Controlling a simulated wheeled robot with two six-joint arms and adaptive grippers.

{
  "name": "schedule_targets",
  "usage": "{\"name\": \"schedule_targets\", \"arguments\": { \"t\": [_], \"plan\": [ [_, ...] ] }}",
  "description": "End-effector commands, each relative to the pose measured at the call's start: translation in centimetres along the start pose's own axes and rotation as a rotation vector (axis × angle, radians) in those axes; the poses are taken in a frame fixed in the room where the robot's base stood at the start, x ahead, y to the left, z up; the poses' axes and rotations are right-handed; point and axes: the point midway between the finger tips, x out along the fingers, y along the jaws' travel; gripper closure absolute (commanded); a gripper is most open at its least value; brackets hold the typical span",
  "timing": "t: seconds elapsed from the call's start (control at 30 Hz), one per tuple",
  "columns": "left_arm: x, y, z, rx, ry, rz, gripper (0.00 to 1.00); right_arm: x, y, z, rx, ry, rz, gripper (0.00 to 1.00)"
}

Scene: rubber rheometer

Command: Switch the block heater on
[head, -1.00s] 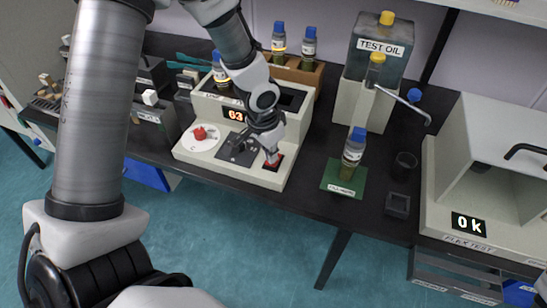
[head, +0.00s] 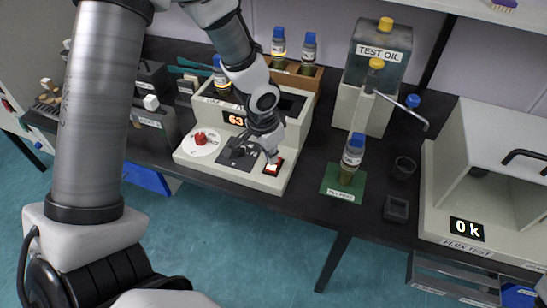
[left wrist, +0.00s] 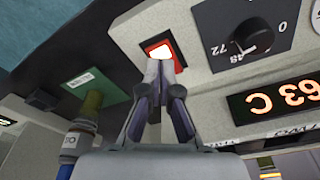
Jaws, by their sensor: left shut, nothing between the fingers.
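The block heater (head: 232,165) is a white unit with an orange display (head: 236,119) reading 63; the left wrist view shows the display (left wrist: 280,98) as 63 C. Its red-framed rocker switch (head: 273,167) is at the front right corner of the panel. In the left wrist view the switch (left wrist: 161,49) glows orange-white. My left gripper (head: 271,157) is shut and empty, pointing down at the switch. In the left wrist view its fingertips (left wrist: 160,72) overlap the switch's near edge; I cannot tell whether they touch it. My right gripper is not in view.
A red knob (head: 200,138) and a black dial (head: 238,150) sit left of the switch. A blue-capped bottle (head: 351,160) stands on a green mat (head: 335,188) to the right. The TEST OIL container (head: 380,52) stands behind. The bench between heater and mat is clear.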

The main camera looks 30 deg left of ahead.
Motion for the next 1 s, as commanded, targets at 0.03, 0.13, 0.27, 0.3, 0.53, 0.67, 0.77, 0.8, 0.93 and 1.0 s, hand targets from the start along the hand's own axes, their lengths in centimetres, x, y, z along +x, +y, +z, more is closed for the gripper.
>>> {"name": "schedule_targets", "arguments": {
  "t": [0.03, 0.13, 0.27, 0.3, 0.53, 0.67, 0.77, 0.8, 0.93, 1.0],
  "plan": [
    [-1.0, 0.0, -0.1, 0.000, 0.000, 0.000, 1.00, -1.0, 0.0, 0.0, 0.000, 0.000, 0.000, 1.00],
    [-1.9, 0.0, -0.3, 0.000, 0.000, 0.000, 1.00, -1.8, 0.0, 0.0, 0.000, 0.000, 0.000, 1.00],
    [-3.2, 0.0, -0.5, 0.001, 0.000, 0.000, 1.00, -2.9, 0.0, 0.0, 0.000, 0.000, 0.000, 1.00],
    [-3.5, 0.0, -0.5, 0.001, 0.000, 0.000, 1.00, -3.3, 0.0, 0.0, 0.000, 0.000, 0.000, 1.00],
    [-5.1, 0.0, -0.8, 0.000, 0.000, 0.000, 1.00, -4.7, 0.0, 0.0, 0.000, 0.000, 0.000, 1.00],
    [-4.9, 0.0, -0.7, 0.000, 0.000, 0.000, 1.00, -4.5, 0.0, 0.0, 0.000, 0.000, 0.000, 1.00],
    [-4.9, 0.0, -0.7, 0.000, 0.000, 0.000, 1.00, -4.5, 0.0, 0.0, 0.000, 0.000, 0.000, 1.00],
    [-4.9, 0.0, -0.7, 0.000, 0.000, 0.000, 1.00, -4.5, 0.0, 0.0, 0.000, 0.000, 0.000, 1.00],
    [-4.9, 0.0, -0.7, 0.000, 0.000, 0.000, 1.00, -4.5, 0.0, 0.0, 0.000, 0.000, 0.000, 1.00],
    [-4.9, 0.0, -0.7, 0.001, 0.000, 0.000, 1.00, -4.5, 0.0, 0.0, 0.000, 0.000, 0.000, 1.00]
  ]
}}
